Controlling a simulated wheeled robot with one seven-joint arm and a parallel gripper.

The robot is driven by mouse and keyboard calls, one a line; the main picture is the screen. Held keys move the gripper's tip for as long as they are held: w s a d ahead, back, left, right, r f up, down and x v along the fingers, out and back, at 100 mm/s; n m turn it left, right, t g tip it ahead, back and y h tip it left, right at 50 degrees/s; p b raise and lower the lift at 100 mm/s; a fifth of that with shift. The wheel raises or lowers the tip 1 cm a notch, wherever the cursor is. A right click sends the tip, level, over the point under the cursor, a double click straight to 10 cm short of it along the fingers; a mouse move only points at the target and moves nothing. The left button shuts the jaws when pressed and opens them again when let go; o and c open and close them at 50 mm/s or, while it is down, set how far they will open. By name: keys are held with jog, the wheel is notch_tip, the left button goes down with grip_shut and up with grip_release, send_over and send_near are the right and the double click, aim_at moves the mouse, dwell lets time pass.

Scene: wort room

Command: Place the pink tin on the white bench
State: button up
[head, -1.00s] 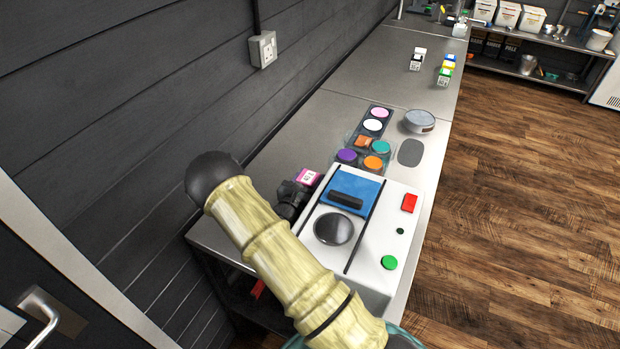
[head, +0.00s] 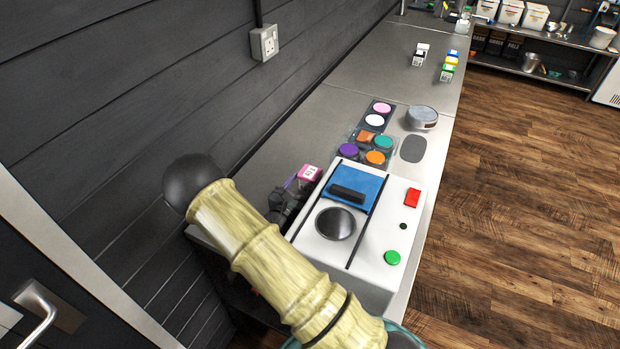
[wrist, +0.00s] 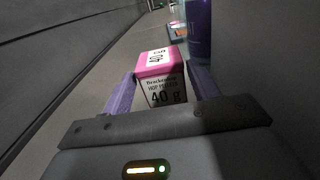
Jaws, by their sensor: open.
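The pink tin (head: 310,173), a small box with a pink top and a white label, stands on the grey steel bench (head: 308,128) beside the white machine. In the wrist view the tin (wrist: 160,64) is upright, its label reading "40 g", and lies between my gripper's purple fingers. My gripper (head: 298,184) is open around the tin, low at the wall side of the machine. My pale yellow arm hides part of that area. I cannot pick out a separate white bench.
The white machine (head: 399,196) with a blue pad, red and green buttons stands right beside my gripper. Coloured discs (head: 376,157) and a round grey tin (head: 422,117) lie beyond it. The dark wall (head: 130,90) is close on the left.

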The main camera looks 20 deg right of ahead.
jog(key=b+v, duration=0.1)
jog(key=v, duration=0.5)
jog(key=shift+s+a, duration=0.25)
jog(key=shift+s, duration=0.05)
